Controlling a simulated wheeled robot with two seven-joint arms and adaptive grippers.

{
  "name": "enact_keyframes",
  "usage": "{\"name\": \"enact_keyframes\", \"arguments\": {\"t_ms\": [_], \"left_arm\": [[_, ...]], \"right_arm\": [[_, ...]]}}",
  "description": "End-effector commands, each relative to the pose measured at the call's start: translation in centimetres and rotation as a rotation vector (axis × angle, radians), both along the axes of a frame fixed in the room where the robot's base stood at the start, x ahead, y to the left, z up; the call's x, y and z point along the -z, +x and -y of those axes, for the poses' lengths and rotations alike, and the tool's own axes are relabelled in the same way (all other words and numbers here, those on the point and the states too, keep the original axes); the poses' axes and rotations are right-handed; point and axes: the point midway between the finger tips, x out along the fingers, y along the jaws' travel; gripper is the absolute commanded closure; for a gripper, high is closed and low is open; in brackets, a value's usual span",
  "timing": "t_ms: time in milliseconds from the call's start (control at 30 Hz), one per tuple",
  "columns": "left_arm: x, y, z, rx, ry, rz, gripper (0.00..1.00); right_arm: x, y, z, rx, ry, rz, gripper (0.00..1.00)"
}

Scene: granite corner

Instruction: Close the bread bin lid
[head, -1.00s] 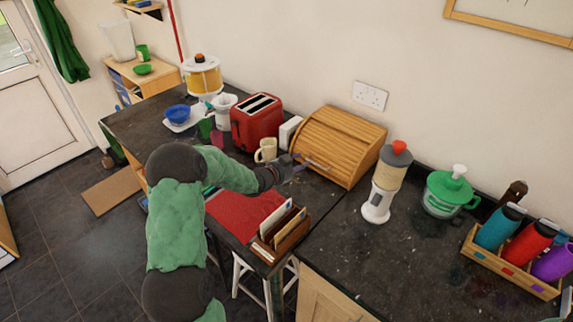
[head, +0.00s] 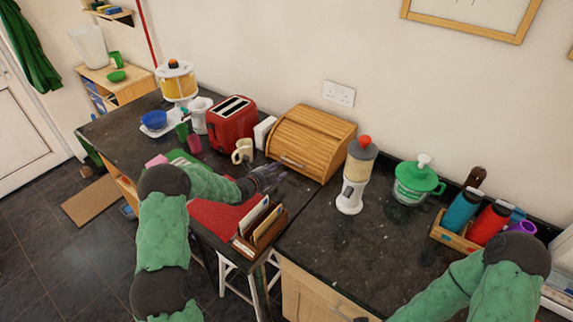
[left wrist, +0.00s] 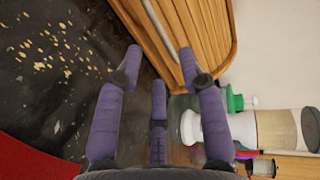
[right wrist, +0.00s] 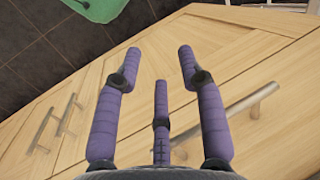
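The wooden bread bin (head: 312,143) stands at the back of the dark counter against the wall. Its slatted roll lid (head: 305,135) covers the front and looks shut, with a pale handle bar low on its front. My left gripper (head: 272,177) is just in front of the bin's lower left corner. In the left wrist view its fingers (left wrist: 160,65) are spread and empty, with the slatted lid (left wrist: 195,35) beyond them. My right gripper's fingers (right wrist: 158,65) are spread and empty, in front of wooden cupboard doors; the right gripper is hidden in the head view.
A red toaster (head: 231,123) and a cream mug (head: 243,150) stand left of the bin. A blender-like dispenser (head: 356,175) and a green-lidded jar (head: 416,182) stand to its right. A letter rack (head: 260,232) sits near the front edge. Counter right of the rack is clear.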

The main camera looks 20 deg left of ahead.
Motion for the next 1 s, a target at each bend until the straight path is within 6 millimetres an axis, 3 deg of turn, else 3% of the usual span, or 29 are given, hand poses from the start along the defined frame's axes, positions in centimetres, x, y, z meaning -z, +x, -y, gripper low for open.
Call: {"name": "enact_keyframes", "arguments": {"t_ms": [200,500,967,1000], "left_arm": [[1.1,3.1,1.2,0.001,0.001,0.0,0.6],[2.0,6.0,2.2,0.0,0.001,0.0,0.6],[2.1,6.7,2.4,-0.001,-0.001,0.0,0.6],[2.1,6.7,2.4,-0.001,-0.001,0.0,0.72]], "right_arm": [[0.2,0.0,0.0,0.0,0.0,0.0,0.6],[0.3,0.0,0.0,0.0,0.0,0.0,0.6],[0.3,0.0,0.0,0.0,0.0,0.0,0.6],[0.3,0.0,0.0,0.0,0.0,0.0,0.6]]}}
